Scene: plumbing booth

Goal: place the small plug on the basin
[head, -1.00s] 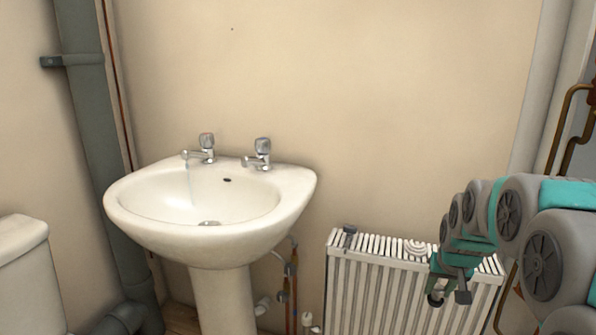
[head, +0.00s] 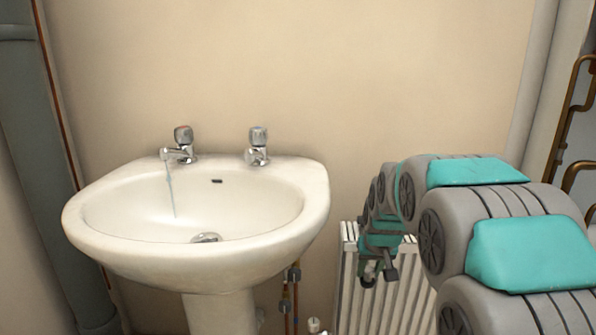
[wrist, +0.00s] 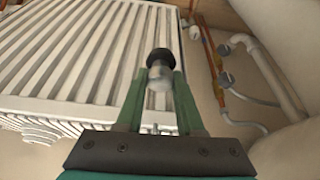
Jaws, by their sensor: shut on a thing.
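The white basin (head: 110,247) stands on its pedestal at the left of the head view, with two chrome taps and a drain in its bowl. My gripper (head: 377,274) is to the right of the basin, lower than its rim and in front of the radiator. In the wrist view my green gripper fingers (wrist: 158,88) are shut on the small plug (wrist: 159,66), a small piece with a black top and a pale metallic lower part. The plug is hard to make out in the head view.
A thin stream of water (head: 171,195) runs from the left tap (head: 181,146) into the bowl. A white ribbed radiator (head: 400,312) stands right of the basin. Copper pipes (head: 286,305) run below the basin's right side. The basin's front rim is clear.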

